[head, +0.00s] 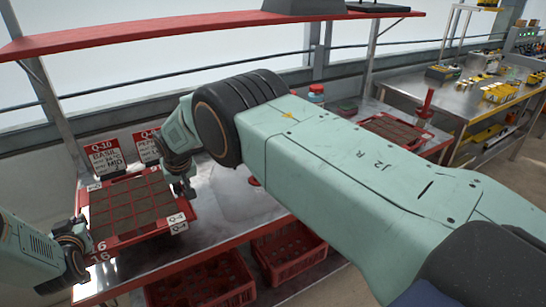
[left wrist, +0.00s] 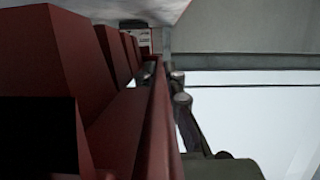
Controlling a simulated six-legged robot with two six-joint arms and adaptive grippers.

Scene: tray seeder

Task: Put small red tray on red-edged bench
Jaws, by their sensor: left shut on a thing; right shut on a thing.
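The small red tray (head: 176,229), with soil-filled cells, is at the left of the head view, over the red-edged bench (head: 225,205). My left gripper (head: 86,240) is shut on its left edge. My right gripper (head: 186,190) is shut on its right edge, partly hidden by my right arm. In the left wrist view the tray's red rim (left wrist: 158,120) and red cell walls fill the left part, with finger parts of my left gripper (left wrist: 178,90) beside the rim. I cannot tell whether the tray touches the bench top.
White-and-red label signs (head: 104,158) stand behind the tray. Another soil-filled red tray (head: 398,131) lies farther right on the bench. Red crates (head: 288,255) sit below. A red-edged shelf (head: 215,28) hangs above. A steel table (head: 455,95) with yellow items stands at right.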

